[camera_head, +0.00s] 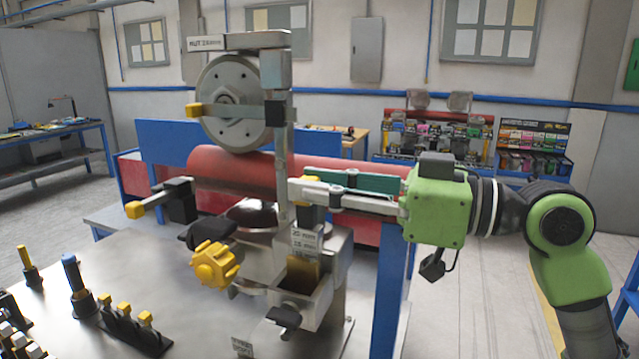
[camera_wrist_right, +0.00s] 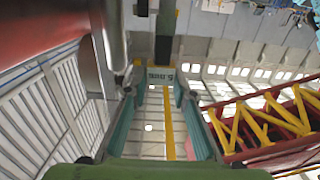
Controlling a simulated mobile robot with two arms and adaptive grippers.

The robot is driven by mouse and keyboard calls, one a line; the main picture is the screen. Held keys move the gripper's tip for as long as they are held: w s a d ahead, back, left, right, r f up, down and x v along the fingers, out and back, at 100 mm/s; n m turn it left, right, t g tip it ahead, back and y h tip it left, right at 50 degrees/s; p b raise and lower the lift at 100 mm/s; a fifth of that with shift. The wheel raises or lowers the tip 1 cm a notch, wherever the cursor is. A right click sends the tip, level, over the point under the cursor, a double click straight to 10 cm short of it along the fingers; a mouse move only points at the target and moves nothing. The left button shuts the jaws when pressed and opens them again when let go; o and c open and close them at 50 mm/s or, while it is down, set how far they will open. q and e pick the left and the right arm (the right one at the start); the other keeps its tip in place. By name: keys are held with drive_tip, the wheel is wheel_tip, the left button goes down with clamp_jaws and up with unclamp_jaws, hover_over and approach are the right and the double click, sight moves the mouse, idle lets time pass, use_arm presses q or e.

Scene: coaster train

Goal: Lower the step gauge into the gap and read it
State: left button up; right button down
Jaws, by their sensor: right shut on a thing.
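The step gauge (camera_head: 305,238) is a pale stepped plate with marks that read 20 mm and 15 mm, under a yellow top. My right gripper (camera_head: 304,190) is shut on its top, reaching in from the right with level fingers. The gauge hangs upright in front of the wheel assembly, above an open metal pocket (camera_head: 317,304). I cannot tell whether it touches the pocket or which slot is the gap. In the right wrist view, my right gripper's teal fingers (camera_wrist_right: 160,84) reach away around a small plate with upside-down digits. My left gripper is not in view.
A grey wheel (camera_head: 233,103) rests on a thick red tube (camera_head: 228,172) behind an upright bracket. A yellow knob (camera_head: 215,265) stands left of the pocket. Yellow-capped tools (camera_head: 124,322) stand at the grey table's left. A blue post (camera_head: 390,290) rises below my right gripper.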

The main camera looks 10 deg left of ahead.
sight(314, 209)
drive_tip(key=shift+f, duration=0.25)
idle(0.3)
drive_tip(key=shift+s, duration=0.15)
idle(0.7)
drive_tip(key=shift+f+b, duration=0.75)
drive_tip(key=shift+f, duration=0.05)
idle(0.8)
drive_tip(key=shift+s, duration=0.1)
idle(0.6)
drive_tip(key=shift+a+f, duration=0.1)
drive_tip(key=shift+f, duration=0.4)
idle(1.3)
